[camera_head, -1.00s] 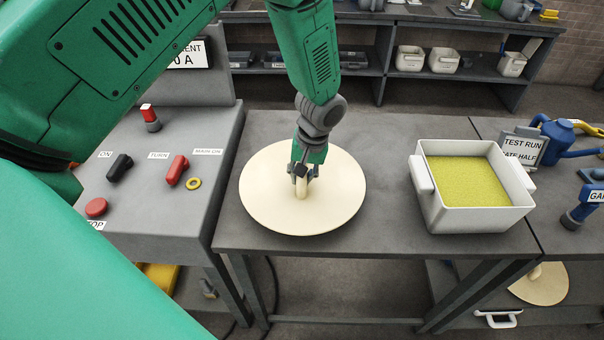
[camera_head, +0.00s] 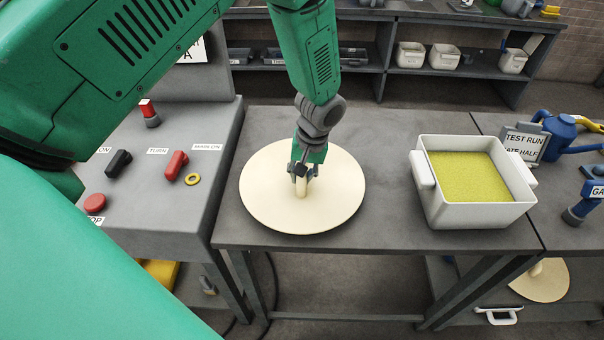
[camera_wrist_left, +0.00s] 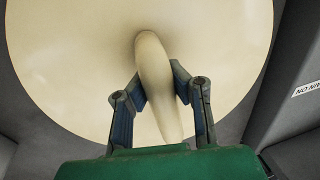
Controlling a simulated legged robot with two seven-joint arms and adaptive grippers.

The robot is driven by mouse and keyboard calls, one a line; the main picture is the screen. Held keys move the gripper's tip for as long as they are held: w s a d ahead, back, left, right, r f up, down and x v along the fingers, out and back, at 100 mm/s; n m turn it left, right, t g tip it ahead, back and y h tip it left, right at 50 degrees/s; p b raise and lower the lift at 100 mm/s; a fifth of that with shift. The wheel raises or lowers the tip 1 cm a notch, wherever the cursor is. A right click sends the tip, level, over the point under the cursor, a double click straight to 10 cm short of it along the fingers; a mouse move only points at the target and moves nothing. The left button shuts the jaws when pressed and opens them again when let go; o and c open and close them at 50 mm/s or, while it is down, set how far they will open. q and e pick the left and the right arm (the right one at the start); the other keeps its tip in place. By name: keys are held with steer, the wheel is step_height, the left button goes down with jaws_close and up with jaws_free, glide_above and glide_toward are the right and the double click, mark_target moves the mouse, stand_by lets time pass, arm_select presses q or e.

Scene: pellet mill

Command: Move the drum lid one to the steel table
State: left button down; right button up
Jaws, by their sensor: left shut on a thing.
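A round cream drum lid (camera_head: 265,200) with an upright knob handle (camera_head: 301,189) is at the left part of the grey steel table (camera_head: 385,170). My left gripper (camera_head: 302,172) comes down from above and is shut on the handle. In the left wrist view the lid (camera_wrist_left: 70,70) fills much of the picture, and the gripper fingers (camera_wrist_left: 158,105) stand on both sides of the handle (camera_wrist_left: 155,85). The lid looks level; I cannot tell whether its underside touches the table. My right gripper does not show.
A white bin of yellow pellets (camera_head: 470,212) stands at the table's right. A control console (camera_head: 165,220) with switches borders the left. A second cream lid (camera_head: 545,283) lies on a lower shelf at right. Bare table lies between lid and bin.

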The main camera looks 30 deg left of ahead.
arm_select(q)
steer(key=shift+w, duration=0.1)
stand_by(0.4)
steer(key=shift+f+b, duration=0.35)
steer(key=shift+f, duration=0.25)
steer(key=shift+f, duration=0.1)
stand_by(0.4)
steer(key=c, duration=1.1)
jaws_free()
steer(key=shift+d+f, duration=0.1)
steer(key=o, duration=0.8)
